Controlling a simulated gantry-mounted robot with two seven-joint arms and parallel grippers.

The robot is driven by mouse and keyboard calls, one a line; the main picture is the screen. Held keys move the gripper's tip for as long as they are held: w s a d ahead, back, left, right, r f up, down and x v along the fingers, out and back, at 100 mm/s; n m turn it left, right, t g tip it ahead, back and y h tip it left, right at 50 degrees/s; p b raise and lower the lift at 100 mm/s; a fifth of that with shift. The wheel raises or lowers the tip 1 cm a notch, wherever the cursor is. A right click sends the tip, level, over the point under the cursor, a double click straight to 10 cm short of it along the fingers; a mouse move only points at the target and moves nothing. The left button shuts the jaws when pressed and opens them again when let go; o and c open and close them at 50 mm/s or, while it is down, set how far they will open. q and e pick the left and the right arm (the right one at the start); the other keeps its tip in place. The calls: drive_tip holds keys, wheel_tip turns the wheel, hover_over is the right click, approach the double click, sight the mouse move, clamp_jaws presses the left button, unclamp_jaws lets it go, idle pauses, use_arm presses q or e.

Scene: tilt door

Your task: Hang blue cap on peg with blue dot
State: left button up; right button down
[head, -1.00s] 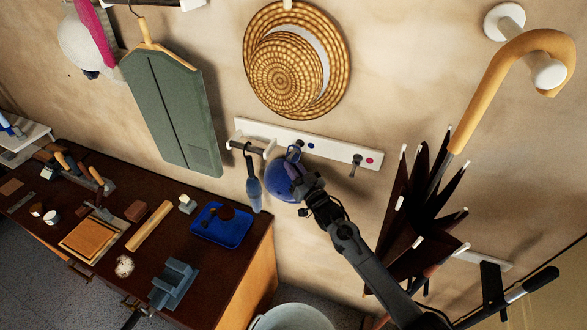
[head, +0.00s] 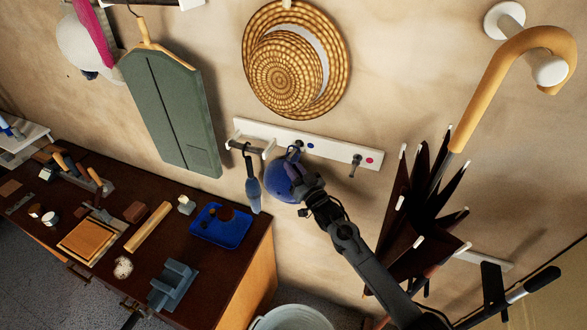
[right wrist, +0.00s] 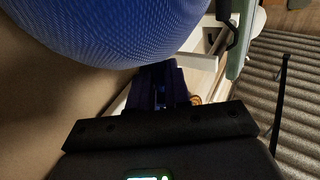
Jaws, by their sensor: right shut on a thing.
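The blue cap (head: 278,180) is against the wall just below the white peg rail (head: 333,151). My right gripper (head: 300,183) is shut on the cap at its right side. In the right wrist view the cap (right wrist: 110,25) fills the top, with the gripper fingers (right wrist: 160,88) below it. The blue dot (head: 311,146) is on the rail, above and right of the cap. A dark part, at the peg left of this dot, sits at the cap's top; I cannot tell whether the cap's loop is around the peg. My left gripper is not in view.
A blue-handled brush (head: 253,188) hangs close left of the cap. A bare peg (head: 355,166) is near the red dot (head: 369,160). A straw hat (head: 285,75) hangs above, a dark umbrella (head: 425,215) at right. The workbench (head: 235,262) is below left.

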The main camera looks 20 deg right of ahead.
drive_tip(key=shift+f, duration=0.15)
idle(0.3)
drive_tip(key=c, duration=1)
unclamp_jaws()
drive_tip(key=shift+s, duration=0.1)
